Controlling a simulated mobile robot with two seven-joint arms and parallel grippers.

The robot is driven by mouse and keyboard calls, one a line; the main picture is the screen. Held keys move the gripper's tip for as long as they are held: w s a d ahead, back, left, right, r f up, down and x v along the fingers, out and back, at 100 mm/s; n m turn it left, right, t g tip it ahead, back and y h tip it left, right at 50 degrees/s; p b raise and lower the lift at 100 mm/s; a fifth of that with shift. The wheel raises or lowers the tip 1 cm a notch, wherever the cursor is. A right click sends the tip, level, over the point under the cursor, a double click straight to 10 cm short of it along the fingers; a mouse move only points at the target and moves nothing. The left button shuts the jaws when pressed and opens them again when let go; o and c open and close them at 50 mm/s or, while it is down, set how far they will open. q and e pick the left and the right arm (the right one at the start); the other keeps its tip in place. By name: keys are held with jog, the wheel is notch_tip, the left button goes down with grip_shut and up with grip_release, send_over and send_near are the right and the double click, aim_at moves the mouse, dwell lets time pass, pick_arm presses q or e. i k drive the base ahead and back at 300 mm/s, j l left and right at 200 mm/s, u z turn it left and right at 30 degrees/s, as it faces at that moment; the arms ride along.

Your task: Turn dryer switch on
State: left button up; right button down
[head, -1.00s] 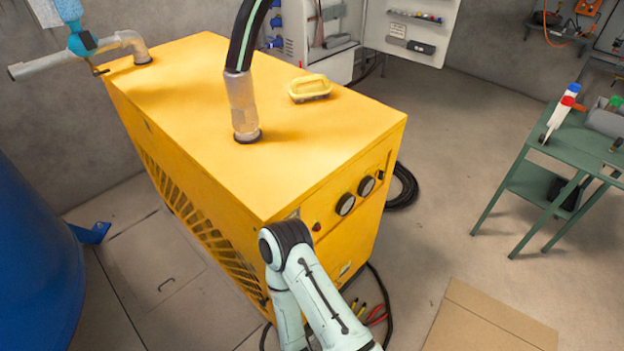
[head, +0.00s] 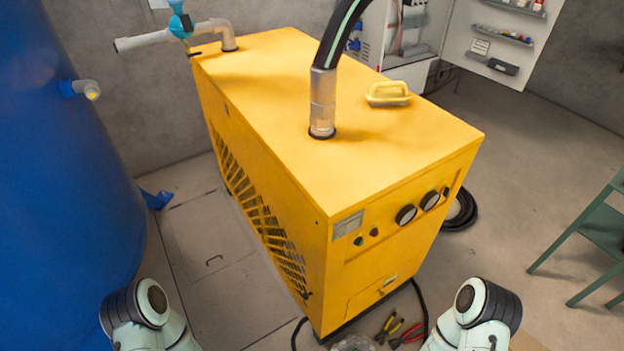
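The dryer is a large yellow cabinet (head: 370,165) in the middle of the head view. Its front panel faces lower right. The panel carries a grey label plate (head: 348,224), a small dark green round control (head: 358,241), a small reddish one (head: 374,232) and two dark-rimmed gauges (head: 406,214) (head: 430,200). A small dark detail (head: 446,191) sits right of the gauges. Which of these is the switch, and its position, is too small to tell. Only joints of my two arms show at the bottom edge, left and right. Neither gripper is in view.
A blue tank (head: 60,190) stands at the left. A black hose (head: 340,30) rises from the dryer's top, beside a yellow-handled brush (head: 389,93). Pliers (head: 389,325) and a cable lie on the floor before the dryer. A green table (head: 603,230) stands at right.

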aim_at(446, 190)
jog(key=l+z, duration=0.2)
jog(key=z, duration=0.15)
jog(key=l+z, duration=0.15)
jog(key=z, duration=0.2)
